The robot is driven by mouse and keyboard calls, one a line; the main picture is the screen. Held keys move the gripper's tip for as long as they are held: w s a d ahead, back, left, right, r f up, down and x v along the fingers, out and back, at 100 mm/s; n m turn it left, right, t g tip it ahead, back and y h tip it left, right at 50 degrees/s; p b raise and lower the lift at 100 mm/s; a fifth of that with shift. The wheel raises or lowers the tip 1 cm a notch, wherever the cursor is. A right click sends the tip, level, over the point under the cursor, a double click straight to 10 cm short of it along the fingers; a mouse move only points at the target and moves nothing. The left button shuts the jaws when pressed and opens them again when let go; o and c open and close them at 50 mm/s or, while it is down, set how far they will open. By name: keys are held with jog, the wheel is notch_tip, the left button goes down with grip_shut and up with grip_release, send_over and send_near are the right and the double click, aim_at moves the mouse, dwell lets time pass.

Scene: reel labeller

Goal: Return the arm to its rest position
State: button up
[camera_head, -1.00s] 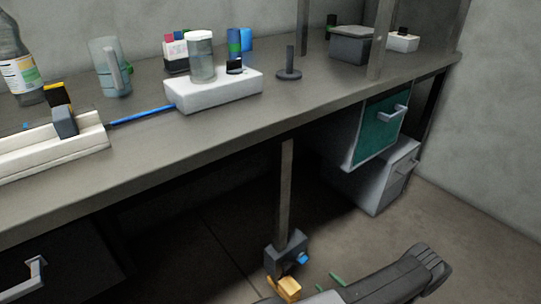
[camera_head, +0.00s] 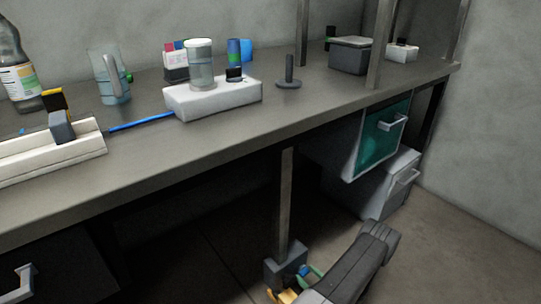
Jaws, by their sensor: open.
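A dark grey link of my arm (camera_head: 358,262) shows at the bottom, right of centre, below the bench and over the floor. My gripper cannot be made out in this view. Small yellow, green and blue pieces show beside the arm link at the bottom edge, partly hidden; I cannot tell what they belong to.
The grey bench (camera_head: 225,130) crosses the view, with a support post (camera_head: 284,200) near the arm. A teal-fronted drawer (camera_head: 385,132) hangs under the bench above a grey cabinet (camera_head: 385,188). On top stand a bottle (camera_head: 18,70), a jug (camera_head: 113,88) and a white block (camera_head: 212,100).

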jog(key=shift+s+d+m+p, duration=0.3)
jog(key=shift+m+p, duration=0.35)
jog(key=shift+m, duration=0.6)
jog(key=shift+s+d+m+p, duration=0.2)
jog(key=shift+s+m+p, duration=0.3)
jog(key=shift+m, duration=0.7)
jog(key=shift+s+d+m+p, duration=0.25)
jog(key=shift+m+p, duration=0.5)
jog(key=shift+m, duration=0.5)
